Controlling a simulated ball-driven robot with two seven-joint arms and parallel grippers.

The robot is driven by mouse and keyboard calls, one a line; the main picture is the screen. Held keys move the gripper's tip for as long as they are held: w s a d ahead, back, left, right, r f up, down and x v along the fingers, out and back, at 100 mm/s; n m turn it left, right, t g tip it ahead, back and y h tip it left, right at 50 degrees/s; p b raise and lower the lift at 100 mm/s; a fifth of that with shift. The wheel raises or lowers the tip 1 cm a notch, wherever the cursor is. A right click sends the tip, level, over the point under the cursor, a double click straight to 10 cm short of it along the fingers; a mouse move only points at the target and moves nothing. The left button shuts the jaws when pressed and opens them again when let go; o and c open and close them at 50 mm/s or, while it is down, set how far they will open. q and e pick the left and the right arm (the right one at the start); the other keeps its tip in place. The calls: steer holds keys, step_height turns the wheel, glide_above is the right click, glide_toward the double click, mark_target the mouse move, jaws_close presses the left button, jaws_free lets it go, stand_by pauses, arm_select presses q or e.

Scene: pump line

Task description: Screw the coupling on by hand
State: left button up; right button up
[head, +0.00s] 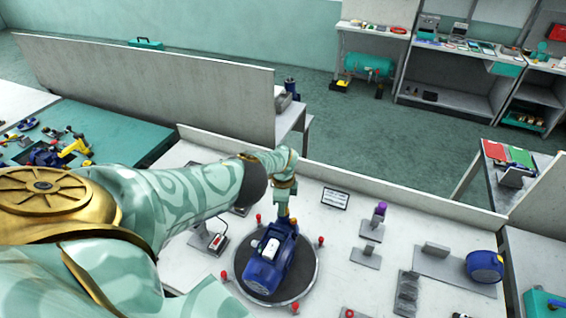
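A blue pump (267,272) with a white label on top sits on a round dark turntable (302,288) on the white bench. My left arm reaches in from the left, and its gripper (283,212) points down at the far end of the pump. The fingertips are small and partly merge with the pump's far end, so I cannot tell whether they are open, shut or touching it. I cannot make out a coupling for certain; one may be hidden at the gripper. My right gripper is not in view.
Red-knobbed posts (321,241) ring the turntable. To the right stand a purple-topped piece on a small stand (379,212), a grey stand (435,252) and a blue round part (485,266). A sign (335,198) stands behind. A low wall edges the bench's back.

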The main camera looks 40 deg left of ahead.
arm_select(q)
steer(key=n, duration=0.2)
steer(key=shift+n, duration=0.7)
steer(key=n, duration=0.3)
steer(key=shift+d, duration=0.1)
jaws_close()
steer(key=m, duration=0.3)
